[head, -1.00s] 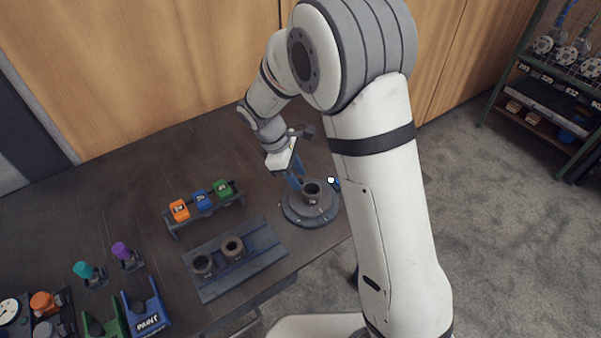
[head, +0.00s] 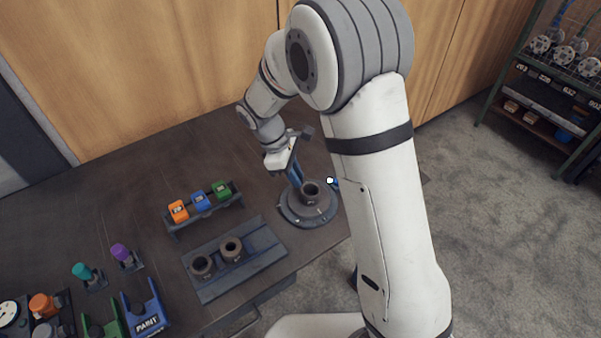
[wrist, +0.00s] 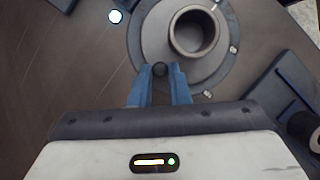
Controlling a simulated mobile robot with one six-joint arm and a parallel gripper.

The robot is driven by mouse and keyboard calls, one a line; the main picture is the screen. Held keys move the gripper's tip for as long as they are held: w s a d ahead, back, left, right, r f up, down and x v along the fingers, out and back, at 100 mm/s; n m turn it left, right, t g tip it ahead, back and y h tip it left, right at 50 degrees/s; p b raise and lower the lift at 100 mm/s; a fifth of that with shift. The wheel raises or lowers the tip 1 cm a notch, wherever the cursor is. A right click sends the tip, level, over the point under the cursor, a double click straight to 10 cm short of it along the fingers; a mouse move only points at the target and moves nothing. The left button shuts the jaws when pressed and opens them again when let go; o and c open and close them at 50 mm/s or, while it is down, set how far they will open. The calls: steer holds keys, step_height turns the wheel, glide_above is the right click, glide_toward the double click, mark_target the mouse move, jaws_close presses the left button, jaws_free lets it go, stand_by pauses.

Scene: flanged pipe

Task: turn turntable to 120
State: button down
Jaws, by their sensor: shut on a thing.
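The turntable (head: 296,217) is a round grey disc near the front right of the dark table; it also shows in the wrist view (wrist: 150,33). A short open grey pipe piece (head: 311,190) stands upright at its middle and shows as a ring in the wrist view (wrist: 195,32). My gripper (wrist: 160,72) has blue fingers pointing down at the turntable's rim, beside the pipe. It is shut on a small dark round knob (wrist: 160,69) at the disc's edge. In the head view the fingertips are partly hard to make out.
A grey tray with two pipe pieces (head: 265,255) lies left of the turntable. Behind it stands a rack (head: 178,229) with orange, blue and green blocks. Colored holders (head: 150,313) fill the left front.

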mark_target(324, 198)
steer(key=shift+w, duration=0.15)
